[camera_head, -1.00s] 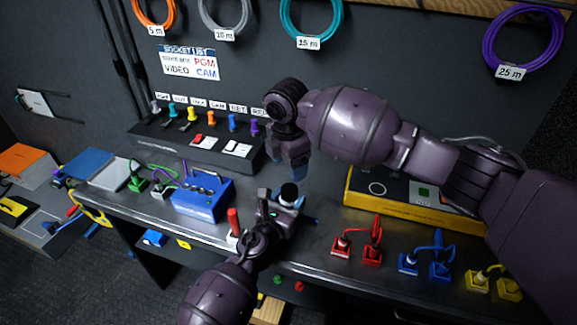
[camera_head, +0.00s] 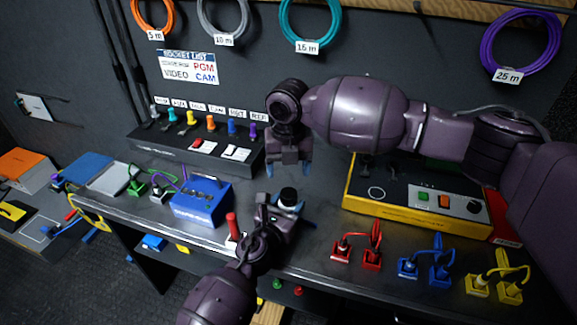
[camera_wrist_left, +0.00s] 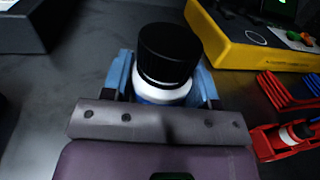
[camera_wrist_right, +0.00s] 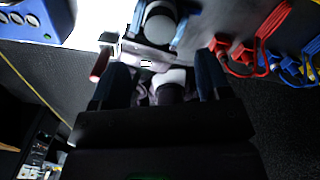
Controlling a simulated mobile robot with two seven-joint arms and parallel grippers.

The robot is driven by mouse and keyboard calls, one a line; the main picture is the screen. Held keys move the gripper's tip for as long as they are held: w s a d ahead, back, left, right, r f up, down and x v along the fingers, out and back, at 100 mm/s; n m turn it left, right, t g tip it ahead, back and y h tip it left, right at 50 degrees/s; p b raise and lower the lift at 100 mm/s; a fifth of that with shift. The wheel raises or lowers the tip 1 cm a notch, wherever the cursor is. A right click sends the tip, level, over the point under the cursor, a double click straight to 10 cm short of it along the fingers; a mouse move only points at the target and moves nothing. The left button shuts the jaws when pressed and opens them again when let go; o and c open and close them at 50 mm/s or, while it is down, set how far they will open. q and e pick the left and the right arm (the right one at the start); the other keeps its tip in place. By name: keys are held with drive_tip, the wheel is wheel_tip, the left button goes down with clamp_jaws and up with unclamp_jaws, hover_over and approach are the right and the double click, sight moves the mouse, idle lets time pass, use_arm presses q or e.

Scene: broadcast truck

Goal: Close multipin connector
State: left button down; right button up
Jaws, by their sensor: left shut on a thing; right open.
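A white cylindrical piece with a black top, perhaps the multipin connector (camera_head: 288,194), stands upright in my left gripper (camera_head: 286,205) over the front of the bench. In the left wrist view the black-topped piece (camera_wrist_left: 168,55) sits between the two blue fingers, which are shut on it. My right gripper (camera_head: 289,168) is open and empty, pointing down, above and slightly behind the black top. In the right wrist view the piece, pale and round (camera_wrist_right: 160,22), lies beyond and above the open fingers. I cannot make out its pins or a lock.
A blue box (camera_head: 202,203) stands left, with a red upright marker-like item (camera_head: 232,226) between it and my left gripper. A yellow-edged panel (camera_head: 420,203) is at right. Red (camera_head: 356,248), blue (camera_head: 425,263) and yellow (camera_head: 495,283) cabled plugs line the front edge. A socket panel (camera_head: 195,150) stands behind.

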sight(289, 193)
drive_tip(key=shift+f, duration=0.1)
drive_tip(key=shift+f, duration=3.95)
drive_tip(key=c, duration=1)
